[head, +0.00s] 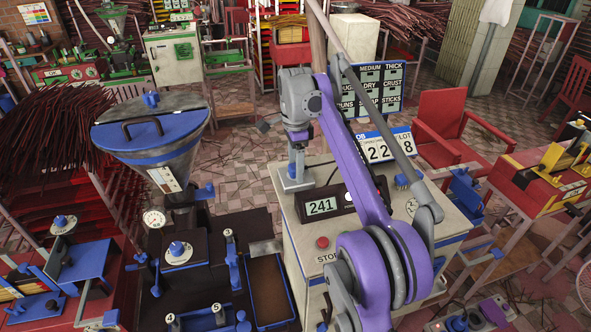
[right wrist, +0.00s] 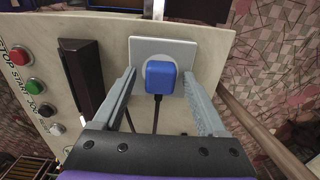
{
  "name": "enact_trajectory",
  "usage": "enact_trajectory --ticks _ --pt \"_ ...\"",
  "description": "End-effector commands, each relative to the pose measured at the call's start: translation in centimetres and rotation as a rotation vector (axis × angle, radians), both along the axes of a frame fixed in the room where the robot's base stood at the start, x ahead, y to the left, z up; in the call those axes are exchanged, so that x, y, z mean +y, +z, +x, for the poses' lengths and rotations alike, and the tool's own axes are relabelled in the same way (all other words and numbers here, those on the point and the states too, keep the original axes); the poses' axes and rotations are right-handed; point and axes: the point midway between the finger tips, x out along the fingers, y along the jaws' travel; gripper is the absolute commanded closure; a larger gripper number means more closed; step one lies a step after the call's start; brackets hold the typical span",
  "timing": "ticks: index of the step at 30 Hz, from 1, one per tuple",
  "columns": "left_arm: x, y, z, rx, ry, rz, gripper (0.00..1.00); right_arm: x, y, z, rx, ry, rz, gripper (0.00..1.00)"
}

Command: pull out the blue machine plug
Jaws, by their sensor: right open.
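The blue plug (right wrist: 160,77) sits on a pale square socket plate (right wrist: 150,46) on the cream machine cabinet, with a dark cord running from it. In the right wrist view my right gripper (right wrist: 159,76) is open, one finger on each side of the plug, with visible gaps. In the head view my right gripper (head: 296,163) points down over the socket plate (head: 291,185), at the far left of the cabinet top. The plug is hard to make out there behind the fingers. My left gripper is not in view.
The display box reading 241 (head: 320,207) stands close to the socket plate, with a red STOP button (head: 322,242) nearer me. A flip-number sign (head: 382,148) stands at the cabinet's back. A large grey hopper (head: 165,140) is to the left.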

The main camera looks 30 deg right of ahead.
Motion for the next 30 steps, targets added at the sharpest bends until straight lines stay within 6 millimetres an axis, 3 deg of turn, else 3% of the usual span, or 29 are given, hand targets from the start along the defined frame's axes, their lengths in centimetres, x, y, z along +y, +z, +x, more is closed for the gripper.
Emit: enact_trajectory --ticks 19,30 --pt "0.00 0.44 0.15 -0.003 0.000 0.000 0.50 -0.01 0.01 0.06 0.000 0.000 0.000 0.27" --pt "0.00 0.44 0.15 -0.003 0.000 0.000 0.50 -0.01 0.01 0.06 0.000 0.000 0.000 0.93"
